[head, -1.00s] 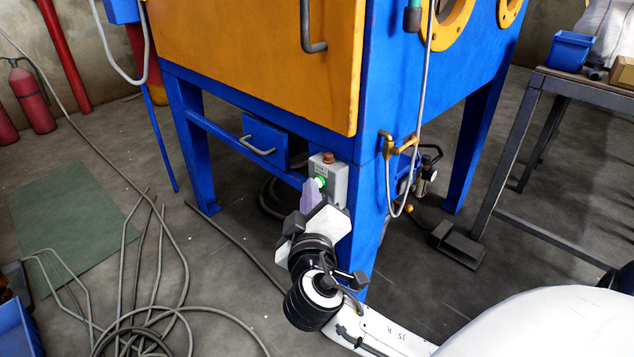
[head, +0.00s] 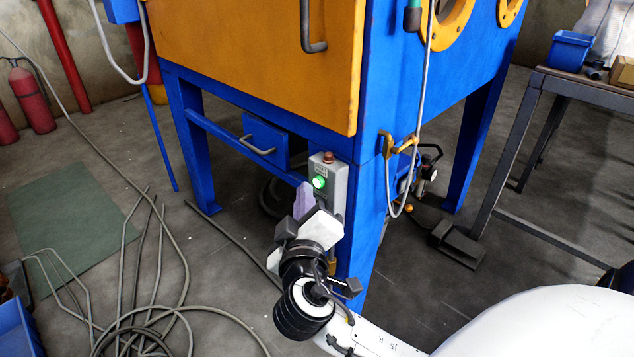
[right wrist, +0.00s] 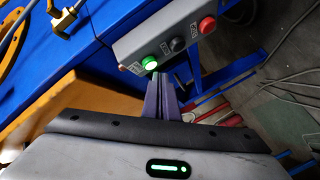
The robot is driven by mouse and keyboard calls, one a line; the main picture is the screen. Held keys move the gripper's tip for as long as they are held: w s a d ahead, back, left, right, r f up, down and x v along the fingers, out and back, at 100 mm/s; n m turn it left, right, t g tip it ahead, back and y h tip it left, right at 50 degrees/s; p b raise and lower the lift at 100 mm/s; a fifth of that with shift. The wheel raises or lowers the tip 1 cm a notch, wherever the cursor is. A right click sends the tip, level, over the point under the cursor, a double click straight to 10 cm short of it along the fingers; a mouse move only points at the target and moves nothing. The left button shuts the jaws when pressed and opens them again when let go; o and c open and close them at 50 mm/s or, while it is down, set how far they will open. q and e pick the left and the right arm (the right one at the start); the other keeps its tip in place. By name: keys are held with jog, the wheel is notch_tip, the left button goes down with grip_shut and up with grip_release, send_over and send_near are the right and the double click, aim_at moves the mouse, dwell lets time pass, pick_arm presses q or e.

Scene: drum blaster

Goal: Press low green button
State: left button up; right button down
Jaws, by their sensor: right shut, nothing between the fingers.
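The low green button (head: 319,182) glows on the front of a grey control box (head: 340,186) on the blue cabinet leg. In the right wrist view the green button (right wrist: 150,63) is the lowest in the row and brightly lit. My right gripper (head: 303,194) is shut and empty, its purple fingers pointing up toward the box. The fingertips (right wrist: 157,80) end just below the green button in the right wrist view. In the head view they are slightly left of the button and look apart from it. My left gripper is not in view.
A black button (right wrist: 177,44) and a red button (right wrist: 207,25) share the box with the green one. The blue cabinet (head: 373,110) with its orange door (head: 250,55) stands above. Grey hoses (head: 165,270) lie on the floor at left, and a metal table (head: 560,85) stands at right.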

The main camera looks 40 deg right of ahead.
jog(key=shift+s+a, duration=0.15)
jog(key=shift+a, duration=1.15)
jog(key=shift+s+a, duration=0.1)
jog(key=shift+a, duration=1.15)
